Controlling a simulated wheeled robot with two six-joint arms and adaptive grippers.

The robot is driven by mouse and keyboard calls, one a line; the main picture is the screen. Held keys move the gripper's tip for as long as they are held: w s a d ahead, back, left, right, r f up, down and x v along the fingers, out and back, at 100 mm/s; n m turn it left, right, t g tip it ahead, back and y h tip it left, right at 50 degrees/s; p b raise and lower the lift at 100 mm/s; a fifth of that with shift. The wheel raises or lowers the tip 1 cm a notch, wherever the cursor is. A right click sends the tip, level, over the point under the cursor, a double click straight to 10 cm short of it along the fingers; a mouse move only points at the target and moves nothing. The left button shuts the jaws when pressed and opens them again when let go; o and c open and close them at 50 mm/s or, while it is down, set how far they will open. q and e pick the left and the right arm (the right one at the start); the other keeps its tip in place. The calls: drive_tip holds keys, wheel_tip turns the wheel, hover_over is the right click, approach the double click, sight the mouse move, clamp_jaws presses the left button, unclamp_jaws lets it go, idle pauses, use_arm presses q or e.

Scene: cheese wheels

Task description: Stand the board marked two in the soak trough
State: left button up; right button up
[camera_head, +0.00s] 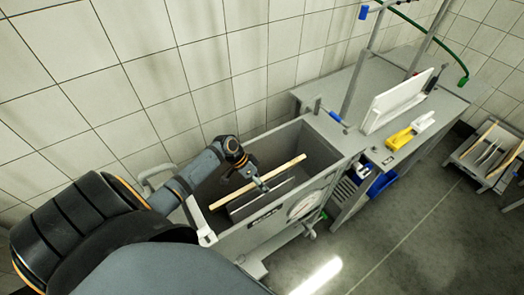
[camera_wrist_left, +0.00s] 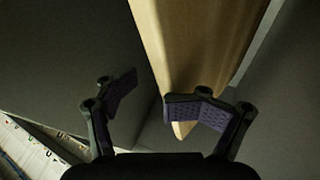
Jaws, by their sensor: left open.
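The soak trough (camera_head: 322,148) is a grey open tank in the middle of the head view. A pale wooden board (camera_head: 288,166) stands in it, its long edge running diagonally across the tank. I see no number on it. My left gripper (camera_head: 262,186) is inside the trough's outline, close to the board. In the left wrist view the gripper (camera_wrist_left: 165,100) is open with nothing between its fingers. The wooden board (camera_wrist_left: 190,45) passes behind the right finger, which hides part of it. I cannot tell whether they touch. My right gripper is out of view.
A grey bench (camera_head: 345,85) adjoins the trough on the right. It holds an upright white board (camera_head: 396,100), a yellow item (camera_head: 399,139) and a white item (camera_head: 423,122). A round dial (camera_head: 303,204) is on the trough's front. A rack (camera_head: 487,150) stands far right. Tiled wall lies behind.

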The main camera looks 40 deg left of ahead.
use_arm(q)
drive_tip(key=shift+s+a+r, duration=0.15)
drive_tip(key=shift+a+r, duration=0.1)
drive_tip(key=shift+a, duration=0.05)
drive_tip(key=v, duration=1.1)
drive_tip(key=shift+r, duration=0.1)
